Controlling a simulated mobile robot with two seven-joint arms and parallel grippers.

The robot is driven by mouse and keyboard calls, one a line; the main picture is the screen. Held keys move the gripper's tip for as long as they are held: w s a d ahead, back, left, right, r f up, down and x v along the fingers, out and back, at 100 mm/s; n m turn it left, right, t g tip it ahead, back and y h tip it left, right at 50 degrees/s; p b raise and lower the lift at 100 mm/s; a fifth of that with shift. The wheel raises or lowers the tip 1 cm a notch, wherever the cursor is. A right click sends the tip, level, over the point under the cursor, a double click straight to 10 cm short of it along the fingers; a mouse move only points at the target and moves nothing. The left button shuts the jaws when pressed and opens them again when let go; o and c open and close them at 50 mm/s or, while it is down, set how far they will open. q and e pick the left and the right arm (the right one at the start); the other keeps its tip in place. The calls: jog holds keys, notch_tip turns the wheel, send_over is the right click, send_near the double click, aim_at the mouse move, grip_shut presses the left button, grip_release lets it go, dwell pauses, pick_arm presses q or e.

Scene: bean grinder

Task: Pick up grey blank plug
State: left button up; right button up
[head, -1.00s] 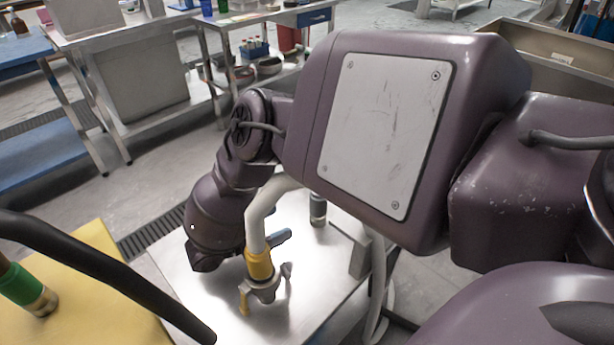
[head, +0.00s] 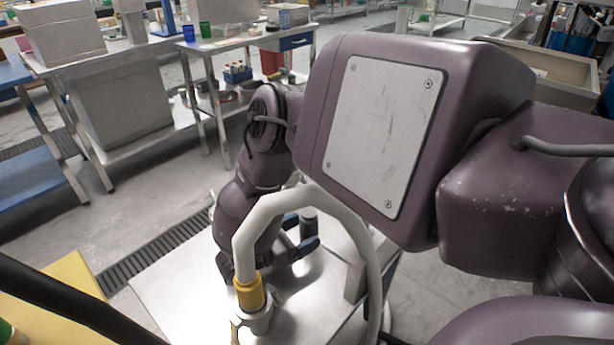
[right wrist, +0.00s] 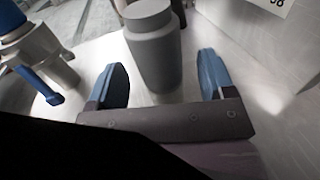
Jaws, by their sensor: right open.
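The grey blank plug (right wrist: 152,50) is a plain grey cylinder with a narrower top, standing upright on the shiny metal table. My right gripper (right wrist: 163,80) is open, its two blue fingers spread to either side of the plug's lower part in the right wrist view. The left finger is nearer to the plug than the right one, and no contact shows. In the head view the plug (head: 308,222) is small and partly hidden by my right gripper (head: 300,246). My left gripper is not in view.
A metal fitting with a yellow collar (head: 249,293) and a thick white hose (head: 285,200) stands close by on the metal table (head: 165,285). A metal block (head: 357,278) is at the table's right side. A yellow surface (head: 70,285) lies at the left.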

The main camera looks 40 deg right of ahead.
jog(key=shift+s+d, duration=0.15)
jog(key=shift+d, duration=0.55)
jog(key=c, duration=1.3)
jog(key=shift+r, duration=0.1)
